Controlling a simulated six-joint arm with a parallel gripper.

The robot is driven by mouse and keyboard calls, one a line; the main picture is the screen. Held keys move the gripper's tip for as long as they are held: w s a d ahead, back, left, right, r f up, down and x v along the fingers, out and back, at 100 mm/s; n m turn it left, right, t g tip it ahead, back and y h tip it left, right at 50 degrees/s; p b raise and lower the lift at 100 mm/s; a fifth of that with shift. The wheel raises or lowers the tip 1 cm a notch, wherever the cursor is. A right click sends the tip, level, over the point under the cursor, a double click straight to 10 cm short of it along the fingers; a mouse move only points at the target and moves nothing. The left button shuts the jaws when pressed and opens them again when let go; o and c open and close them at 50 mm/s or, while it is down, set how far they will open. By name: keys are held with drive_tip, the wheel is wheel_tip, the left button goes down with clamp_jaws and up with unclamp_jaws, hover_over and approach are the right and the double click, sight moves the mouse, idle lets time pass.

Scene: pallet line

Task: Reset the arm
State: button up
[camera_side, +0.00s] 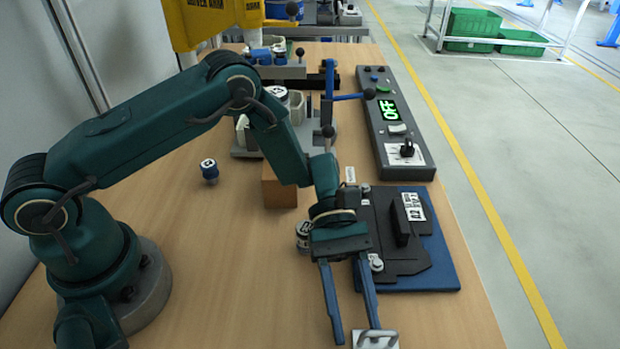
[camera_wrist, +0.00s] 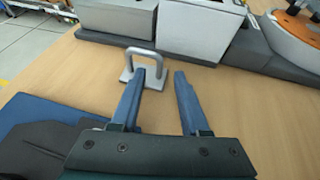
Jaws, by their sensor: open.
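My gripper (camera_side: 350,312) has its two long blue fingers apart with nothing between them, low over the front part of the wooden table (camera_side: 215,290). In the wrist view my gripper (camera_wrist: 160,88) points toward a grey metal handle on a small plate (camera_wrist: 145,65). The handle stands at the left fingertip, and I cannot tell whether they touch. In the side view the handle (camera_side: 375,338) is at the bottom edge, partly cut off, just beyond the right fingertip.
A blue board with a black plate (camera_side: 440,270) lies right of my gripper. A control box reading OFF (camera_side: 385,115) is behind it. A wooden block (camera_side: 278,190) and a small blue-white part (camera_side: 209,170) stand left. In the wrist view, grey boxes (camera_wrist: 195,30) stand beyond the handle.

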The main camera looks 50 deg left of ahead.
drive_tip(key=shift+w+d+r, duration=0.1)
drive_tip(key=shift+w+r, duration=0.05)
drive_tip(key=shift+r, duration=0.05)
drive_tip(key=w+a+r+m+t+y, duration=0.1)
drive_tip(key=a+r+m+t, duration=0.15)
drive_tip(key=r, duration=0.45)
drive_tip(key=w+a+r+m+t+y, duration=0.1)
drive_tip(key=a+r+m+t, duration=0.15)
drive_tip(key=r, duration=0.55)
drive_tip(key=s+a+m+t+y, duration=0.2)
drive_tip(key=s+a+t+y, duration=0.2)
drive_tip(key=a, duration=0.4)
drive_tip(key=s+a+r+m+t+y, duration=0.1)
drive_tip(key=s+a+m+t+y, duration=0.2)
drive_tip(key=a, duration=0.5)
drive_tip(key=shift+s+a+m+t+y, duration=0.3)
drive_tip(key=shift+s+t+y, duration=0.3)
drive_tip(key=shift+y, duration=0.3)
